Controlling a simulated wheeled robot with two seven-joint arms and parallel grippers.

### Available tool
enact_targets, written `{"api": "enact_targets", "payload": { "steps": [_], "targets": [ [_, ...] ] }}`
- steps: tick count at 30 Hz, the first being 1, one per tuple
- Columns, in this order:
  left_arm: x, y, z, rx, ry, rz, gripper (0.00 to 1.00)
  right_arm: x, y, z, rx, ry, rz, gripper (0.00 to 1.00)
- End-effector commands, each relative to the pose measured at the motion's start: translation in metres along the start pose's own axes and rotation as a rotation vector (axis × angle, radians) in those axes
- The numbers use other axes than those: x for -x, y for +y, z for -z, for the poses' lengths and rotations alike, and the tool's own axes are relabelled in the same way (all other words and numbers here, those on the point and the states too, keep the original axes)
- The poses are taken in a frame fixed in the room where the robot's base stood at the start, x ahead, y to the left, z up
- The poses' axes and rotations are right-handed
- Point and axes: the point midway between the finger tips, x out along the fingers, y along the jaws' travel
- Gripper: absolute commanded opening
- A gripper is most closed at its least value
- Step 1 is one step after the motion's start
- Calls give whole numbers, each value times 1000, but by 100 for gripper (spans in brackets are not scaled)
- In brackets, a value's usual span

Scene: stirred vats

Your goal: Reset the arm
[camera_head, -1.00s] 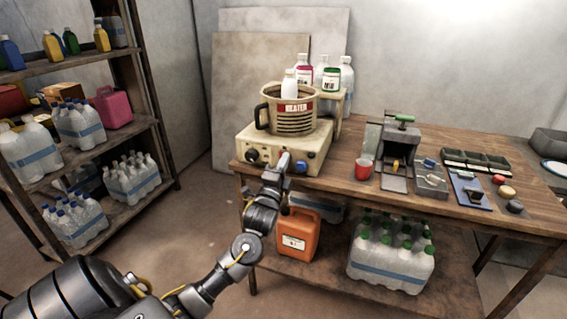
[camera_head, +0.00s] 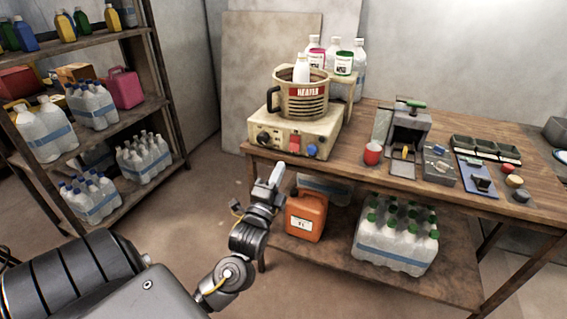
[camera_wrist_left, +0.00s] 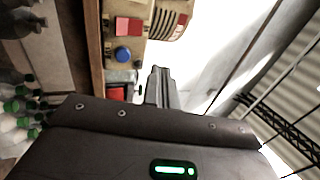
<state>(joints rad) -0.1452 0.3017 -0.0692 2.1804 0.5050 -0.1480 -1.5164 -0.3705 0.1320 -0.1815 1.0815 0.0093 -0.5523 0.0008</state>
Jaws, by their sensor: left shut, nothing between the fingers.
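My left gripper (camera_head: 273,178) is shut and empty. In the head view it is in front of the table's near edge, below and left of the heater base (camera_head: 293,138). The gripper's fingers also show in the left wrist view (camera_wrist_left: 160,75), pointing up in that picture, apart from the heater base with its red and blue controls (camera_wrist_left: 124,54). The heater pot (camera_head: 300,100) stands on the base with a white bottle (camera_head: 301,70) in it. My right gripper is not in view.
An orange canister (camera_head: 306,216) and a pack of green-capped bottles (camera_head: 396,240) stand on the table's lower shelf. A red cup (camera_head: 372,154) stands on the wooden table (camera_head: 343,160). A shelf rack (camera_head: 150,108) is at left. Floor between is clear.

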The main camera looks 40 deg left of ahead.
Motion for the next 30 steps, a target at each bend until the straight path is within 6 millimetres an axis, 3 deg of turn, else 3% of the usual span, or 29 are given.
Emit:
{"api": "enact_targets", "payload": {
  "steps": [6,23,27,29,30],
  "targets": [
    [9,-3,-2,0,-3,0,0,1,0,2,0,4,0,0],
    [9,-3,-2,4,-3,0,0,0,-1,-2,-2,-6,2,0],
    [9,-3,-1,111,0,-3,0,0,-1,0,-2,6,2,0],
    [9,7,2,202,11,-25,0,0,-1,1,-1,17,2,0],
    [9,27,5,267,18,-69,0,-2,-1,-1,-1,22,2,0]
  ]
}}
